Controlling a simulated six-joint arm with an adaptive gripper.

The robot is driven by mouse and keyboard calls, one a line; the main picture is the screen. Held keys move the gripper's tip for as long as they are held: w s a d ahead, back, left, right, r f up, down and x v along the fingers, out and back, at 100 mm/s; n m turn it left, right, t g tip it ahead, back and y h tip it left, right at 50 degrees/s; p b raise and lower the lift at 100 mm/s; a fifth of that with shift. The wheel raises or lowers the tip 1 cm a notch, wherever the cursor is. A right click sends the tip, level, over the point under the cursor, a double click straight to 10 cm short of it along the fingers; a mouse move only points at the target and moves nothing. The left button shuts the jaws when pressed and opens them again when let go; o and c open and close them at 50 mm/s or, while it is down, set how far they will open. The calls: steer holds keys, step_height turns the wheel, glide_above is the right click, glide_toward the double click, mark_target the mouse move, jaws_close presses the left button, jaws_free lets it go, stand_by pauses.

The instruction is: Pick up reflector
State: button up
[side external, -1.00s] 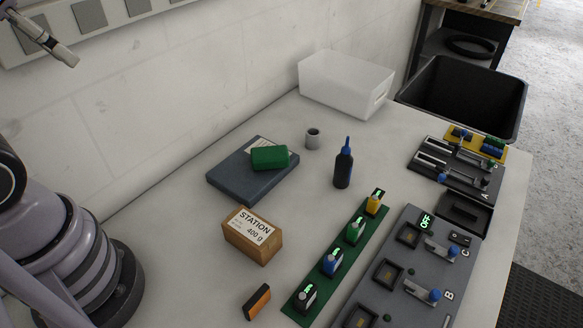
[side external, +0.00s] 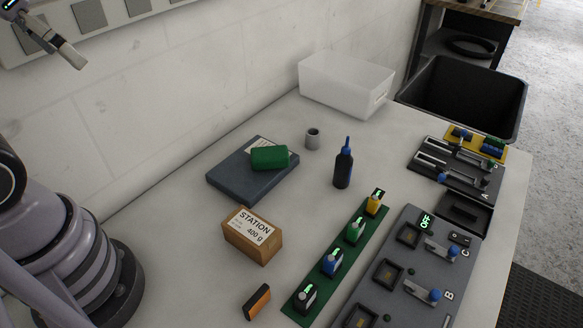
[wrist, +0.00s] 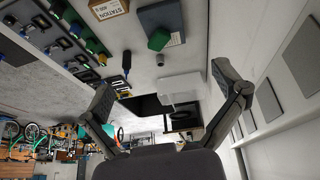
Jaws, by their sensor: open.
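A small orange block with black sides (side external: 257,301), which looks like the reflector, lies on the bench near the front edge of the side external view. It is left of the green strip and in front of the cardboard STATION box. I cannot make it out in the wrist view. My gripper is high above the bench; one finger shows at the upper left of the side external view (side external: 68,52), the rest cut off. In the wrist view my gripper (wrist: 163,80) has its fingers wide apart with nothing between them. It is well away from the reflector.
The STATION box (side external: 252,236), a blue-grey book (side external: 235,185) with a green block (side external: 269,157), a grey cup (side external: 312,139) and a dark bottle (side external: 343,168) stand on the bench. A green strip (side external: 318,285) holds several small units. A translucent bin (side external: 340,85) stands behind.

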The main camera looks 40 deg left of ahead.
steer(key=w+d+f+n+g+h, duration=0.25)
steer(key=d+f+g+h, duration=0.35)
steer(key=f, duration=0.3)
steer(key=w+d+f+n+g+h, duration=0.1)
steer(key=w+d+f+g+h, duration=0.2)
steer(key=d+f+g, duration=0.5)
step_height(320, 180, down, 9)
steer(key=d+n+h, duration=0.2)
steer(key=n+h, duration=0.3)
steer(key=n+t+h, duration=0.4)
steer(key=n+t, duration=0.3)
steer(key=n, duration=0.1)
glide_toward(256, 296)
steer(key=shift+s+d+r, duration=0.15)
steer(key=shift+s+d, duration=0.25)
steer(key=shift+d, duration=0.15)
steer(key=shift+s+d+r, duration=0.15)
steer(key=shift+s+d, duration=0.25)
steer(key=shift+d, duration=0.15)
steer(key=shift+w+f+n+t, duration=0.25)
steer(key=shift+n+t, duration=0.1)
steer(key=shift+t, duration=0.25)
steer(key=shift+d+f+n+t, duration=0.15)
steer(key=shift+d+n+t, duration=0.15)
steer(key=shift+d, duration=3.55)
